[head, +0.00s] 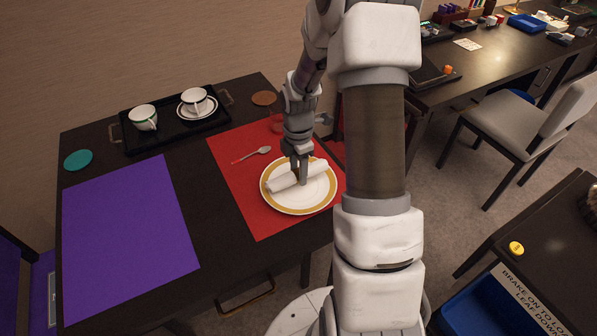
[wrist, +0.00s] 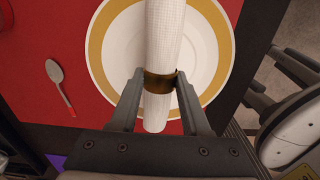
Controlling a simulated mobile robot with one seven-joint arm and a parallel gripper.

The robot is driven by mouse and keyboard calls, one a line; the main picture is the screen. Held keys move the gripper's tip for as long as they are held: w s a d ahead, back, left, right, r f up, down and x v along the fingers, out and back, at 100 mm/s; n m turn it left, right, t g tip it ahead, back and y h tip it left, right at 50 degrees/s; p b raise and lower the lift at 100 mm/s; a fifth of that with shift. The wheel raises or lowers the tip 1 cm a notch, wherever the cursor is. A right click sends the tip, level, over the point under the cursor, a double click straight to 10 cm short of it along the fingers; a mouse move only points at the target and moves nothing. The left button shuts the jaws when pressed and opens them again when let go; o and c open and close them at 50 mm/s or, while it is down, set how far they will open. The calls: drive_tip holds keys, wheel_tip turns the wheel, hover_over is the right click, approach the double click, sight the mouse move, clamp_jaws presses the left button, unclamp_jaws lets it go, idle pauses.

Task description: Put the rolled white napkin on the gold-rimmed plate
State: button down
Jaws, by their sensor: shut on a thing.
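The rolled white napkin (head: 283,183) lies across the gold-rimmed plate (head: 295,206) in the head view. A brown-gold ring wraps it. In the wrist view the napkin (wrist: 163,40) runs lengthwise over the plate (wrist: 97,50), and its near end reaches over the plate's rim. My gripper (wrist: 159,80) is shut on the napkin at the ring, one finger on each side. In the head view my gripper (head: 299,176) points down over the middle of the plate. I cannot tell whether the napkin touches the plate.
The plate sits on a red mat (head: 258,218) beside a spoon (head: 252,155). A purple mat (head: 130,240) lies to the left. A black tray (head: 172,130) with two cups stands behind. A glass (head: 277,122) stands near my arm. The table's right edge is close to the plate.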

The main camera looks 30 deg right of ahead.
drive_tip(key=shift+f+b, duration=0.3)
drive_tip(key=shift+f, duration=0.35)
drive_tip(key=shift+c, duration=1.8)
unclamp_jaws()
wheel_tip(320, 180, up, 13)
drive_tip(key=p, duration=0.3)
drive_tip(key=shift+r, duration=0.15)
